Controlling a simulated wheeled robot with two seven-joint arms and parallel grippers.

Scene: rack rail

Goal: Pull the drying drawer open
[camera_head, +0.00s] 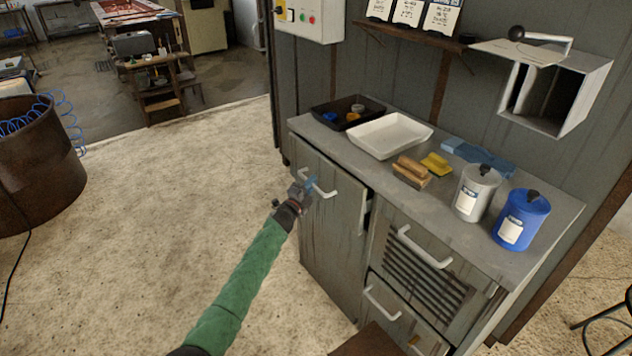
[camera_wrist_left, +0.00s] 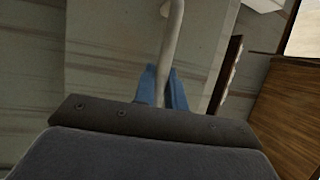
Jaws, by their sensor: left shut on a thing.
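The grey wooden cabinet has a tall front (camera_head: 335,235) at its left, with a pale bar handle (camera_head: 326,191) near the top. My left gripper (camera_head: 308,185) is shut on this handle; its blue fingertips (camera_wrist_left: 163,87) close around the bar in the left wrist view. The tall front stands a little out from the cabinet, with a dark gap along its right edge. To its right are a slatted front (camera_head: 425,275) and a lower drawer (camera_head: 395,318), each with a pale handle. No label tells which is the drying drawer. My right gripper is out of view.
The worktop (camera_head: 385,185) holds a white tray (camera_head: 390,134), a black tray (camera_head: 340,112), brushes, a grey canister (camera_head: 476,192) and a blue canister (camera_head: 521,219). A brown wooden surface (camera_head: 370,342) is low in front. Floor at the left is clear up to a rusty barrel (camera_head: 38,165).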

